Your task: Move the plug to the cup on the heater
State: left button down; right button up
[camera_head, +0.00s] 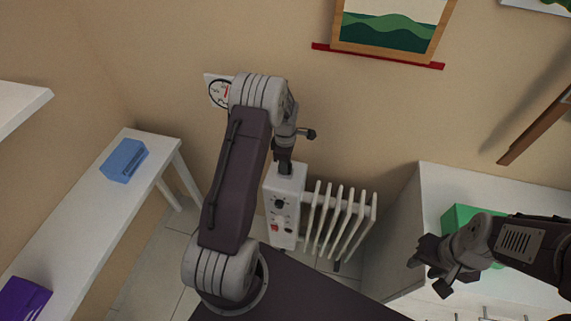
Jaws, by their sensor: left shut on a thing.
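The white heater (281,222) stands on the floor against the back wall, with a control box on its left and several pale fins on its right. My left gripper (284,166) points down at the top of the control box and is shut on a small dark thing, taken to be the plug, which the fingers mostly hide. I cannot tell whether it touches the heater. No cup can be made out on the heater top. My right gripper (416,253) is empty, its fingers apart, in front of the white cabinet at the right.
A white table (75,215) at the left holds a blue box (124,160) and a purple box (24,299). A green box (468,218) sits on the white cabinet (440,180), partly behind my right arm.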

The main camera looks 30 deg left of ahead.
pick_arm(q)
jog(key=c, duration=1.1)
grip_release()
jog(key=shift+o, duration=0.2)
notch_tip(320, 180, up, 9)
jog(key=shift+r+p, duration=0.1)
jog(key=shift+p, duration=0.25)
